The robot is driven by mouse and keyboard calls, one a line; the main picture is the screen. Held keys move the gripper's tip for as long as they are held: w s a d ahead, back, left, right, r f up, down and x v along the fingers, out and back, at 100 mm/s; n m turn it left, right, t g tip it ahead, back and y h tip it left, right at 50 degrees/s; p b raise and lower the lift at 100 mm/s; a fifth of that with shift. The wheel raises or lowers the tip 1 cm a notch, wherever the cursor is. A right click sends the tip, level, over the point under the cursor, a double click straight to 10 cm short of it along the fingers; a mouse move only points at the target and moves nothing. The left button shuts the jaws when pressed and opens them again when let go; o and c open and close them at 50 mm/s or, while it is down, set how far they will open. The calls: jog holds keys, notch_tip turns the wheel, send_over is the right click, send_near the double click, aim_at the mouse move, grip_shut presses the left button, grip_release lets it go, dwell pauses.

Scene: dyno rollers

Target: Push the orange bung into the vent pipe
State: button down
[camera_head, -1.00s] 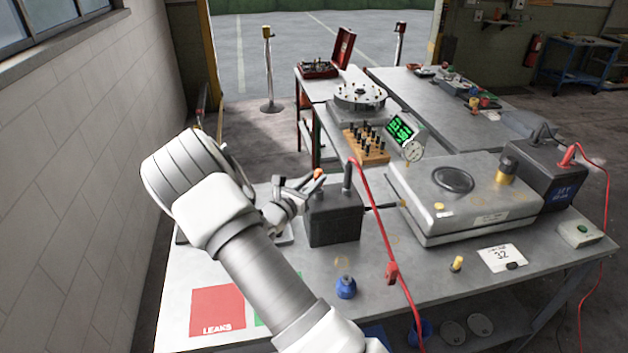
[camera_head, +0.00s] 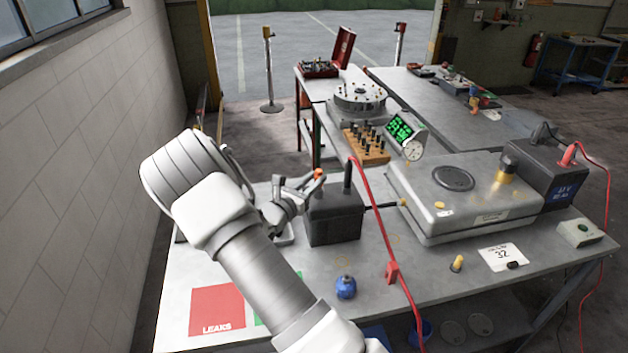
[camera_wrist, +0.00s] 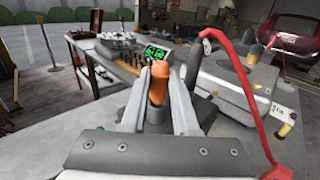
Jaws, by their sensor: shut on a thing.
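My gripper (camera_head: 314,180) is shut on the orange bung (camera_head: 318,173), above the left part of the dark box (camera_head: 334,222). In the wrist view the bung (camera_wrist: 157,84) stands between the two grey fingers, its rounded orange top showing. A black upright post (camera_head: 347,178) stands on the box to the right of the bung.
A red cable (camera_head: 381,216) arches from near the black post and runs down over the bench. A large grey metal case (camera_head: 425,200) stands to the right. A blue object (camera_head: 346,287) and a red LEAKS mat (camera_head: 217,308) lie at the front. A white wall borders the left.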

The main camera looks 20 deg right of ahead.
jog(key=shift+f+b, duration=0.45)
jog(key=shift+f, duration=0.1)
jog(key=c, duration=0.6)
grip_release()
jog(key=b+v, duration=0.2)
jog(key=v, duration=1.5)
jog(key=s+d+r+m+g+y, duration=0.3)
jog(key=s+d+m+g, duration=0.15)
jog(key=s+m, duration=0.25)
jog(key=s+d+r+m+g+y, duration=0.25)
jog(key=s+r+m+g, duration=0.2)
jog(key=s+m, duration=0.3)
jog(key=s+a+r+m+t+y, duration=0.4)
jog(key=s+a+r+m+y, duration=0.4)
jog(key=s+m+y, duration=0.1)
jog(key=s+m, duration=0.1)
jog(key=s, duration=0.1)
jog(key=shift+s+a+r+t, duration=0.2)
jog(key=shift+s+r+t, duration=0.2)
